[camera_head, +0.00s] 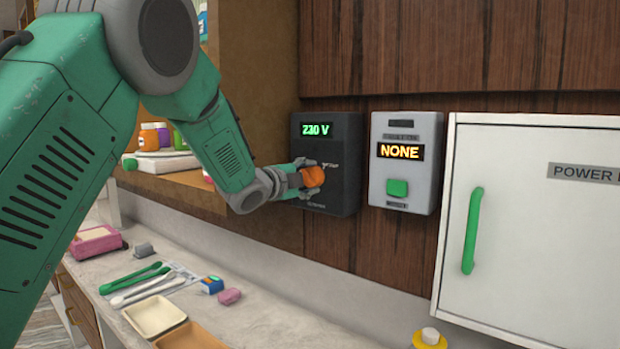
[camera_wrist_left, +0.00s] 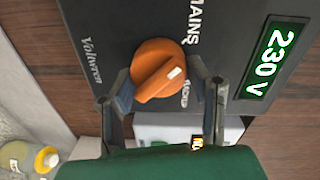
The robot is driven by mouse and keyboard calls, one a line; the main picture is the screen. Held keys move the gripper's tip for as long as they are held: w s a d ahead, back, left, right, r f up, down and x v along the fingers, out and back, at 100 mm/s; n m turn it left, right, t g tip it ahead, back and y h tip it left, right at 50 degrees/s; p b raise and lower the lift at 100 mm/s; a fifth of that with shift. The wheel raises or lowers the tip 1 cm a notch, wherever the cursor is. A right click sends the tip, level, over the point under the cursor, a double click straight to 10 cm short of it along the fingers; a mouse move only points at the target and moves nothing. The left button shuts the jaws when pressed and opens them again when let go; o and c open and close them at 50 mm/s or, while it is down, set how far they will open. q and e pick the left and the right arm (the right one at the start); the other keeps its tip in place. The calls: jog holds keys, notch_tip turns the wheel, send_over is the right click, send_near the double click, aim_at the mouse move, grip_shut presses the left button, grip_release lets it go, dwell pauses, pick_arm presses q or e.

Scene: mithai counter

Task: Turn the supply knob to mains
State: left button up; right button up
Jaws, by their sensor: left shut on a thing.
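The orange supply knob (camera_head: 313,176) sits on the front of a dark box (camera_head: 335,196) whose green display reads 230 V. My left gripper (camera_head: 300,178) is shut on the knob, with its fingers on either side of it. In the left wrist view the knob (camera_wrist_left: 153,62) carries a white mark at the right end of its ridge. The mark points rightward, between the MAINS label (camera_wrist_left: 193,22) and a partly hidden label below that seems to read BACKUP. The exact setting is hard to tell. My right gripper is not in view.
A grey box (camera_head: 405,190) with a green button and a display reading NONE hangs to the right. Beyond it is a white cabinet (camera_head: 550,240) with a green handle. The counter below holds trays (camera_head: 154,316), tongs (camera_head: 134,279) and small items.

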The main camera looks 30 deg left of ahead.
pick_arm(q)
jog(key=shift+r, duration=0.2)
jog(key=o, duration=1.1)
jog(key=shift+w+f, duration=0.1)
jog(key=shift+w, duration=0.05)
jog(key=shift+w+a+f, duration=0.1)
jog(key=shift+w+f, duration=0.1)
jog(key=shift+s, duration=0.3)
jog(key=s, duration=0.7)
jog(key=s+a, duration=0.1)
jog(key=s, duration=0.3)
jog(key=shift+s+r, duration=0.1)
jog(key=shift+r, duration=0.15)
jog(key=shift+f, duration=0.1)
